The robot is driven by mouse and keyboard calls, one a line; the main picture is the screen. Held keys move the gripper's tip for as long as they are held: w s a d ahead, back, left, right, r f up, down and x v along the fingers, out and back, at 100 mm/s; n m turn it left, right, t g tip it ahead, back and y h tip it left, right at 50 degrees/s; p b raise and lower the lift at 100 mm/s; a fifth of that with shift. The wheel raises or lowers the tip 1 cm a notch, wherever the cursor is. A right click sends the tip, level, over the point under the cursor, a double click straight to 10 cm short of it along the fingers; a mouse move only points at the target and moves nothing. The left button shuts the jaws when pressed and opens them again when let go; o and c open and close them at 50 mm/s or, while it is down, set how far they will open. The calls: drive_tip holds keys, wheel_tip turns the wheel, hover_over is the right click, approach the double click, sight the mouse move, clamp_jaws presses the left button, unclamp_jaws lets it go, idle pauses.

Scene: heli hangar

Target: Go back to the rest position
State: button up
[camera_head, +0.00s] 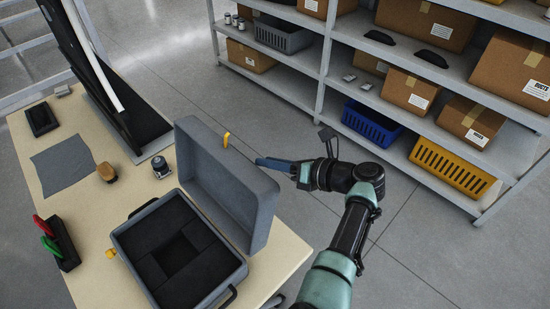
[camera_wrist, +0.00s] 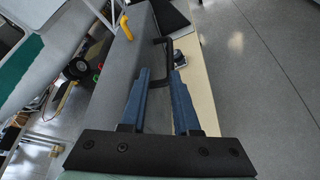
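My gripper (camera_head: 265,163) is stretched out over the floor, just right of the open case lid. Its blue fingers look open and empty in the wrist view (camera_wrist: 162,74), with a clear gap between the tips. The grey case (camera_head: 121,238) lies open on the table, with dark foam and a square recess inside. Its lid (camera_head: 258,215) stands up on the right side. The lid also shows in the wrist view (camera_wrist: 142,22), with a yellow latch (camera_wrist: 126,27) beyond the fingers. I cannot tell the exact gap between fingers and lid.
The table (camera_head: 90,208) holds a cloth (camera_head: 62,162), a brush (camera_head: 106,172), a small jar (camera_head: 160,167) and a black holder (camera_head: 66,248) with red and green handles. A shelf rack (camera_head: 325,70) with boxes, a blue crate (camera_head: 370,125) and a yellow crate (camera_head: 450,168) stands behind. Floor between is clear.

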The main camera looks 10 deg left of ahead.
drive_tip(key=shift+s+d+r, duration=0.15)
drive_tip(key=shift+s+d, duration=0.1)
drive_tip(key=shift+d, duration=0.25)
drive_tip(key=w+d+r+n+t+h, duration=0.4)
drive_tip(key=w+d+r+n+h, duration=0.15)
drive_tip(key=r+n, duration=0.25)
drive_tip(key=d+r+n+t+h, duration=0.3)
drive_tip(key=r+n+t, duration=0.3)
drive_tip(key=r, duration=0.9)
drive_tip(key=s+r+n+t+h, duration=0.15)
drive_tip(key=s+r+n, duration=0.25)
drive_tip(key=r, duration=0.5)
drive_tip(key=s+r+n+t+h, duration=0.1)
drive_tip(key=s+r+n+t, duration=0.3)
drive_tip(key=r, duration=0.4)
drive_tip(key=s+a+r+n+t+h, duration=0.1)
drive_tip(key=s+a+r+n+t, duration=0.2)
drive_tip(key=s+r, duration=1.1)
drive_tip(key=s+n+t, duration=0.3)
drive_tip(key=n, duration=0.2)
drive_tip(key=shift+s+r+h, duration=0.2)
drive_tip(key=shift+r+h, duration=0.05)
drive_tip(key=shift+h, duration=0.05)
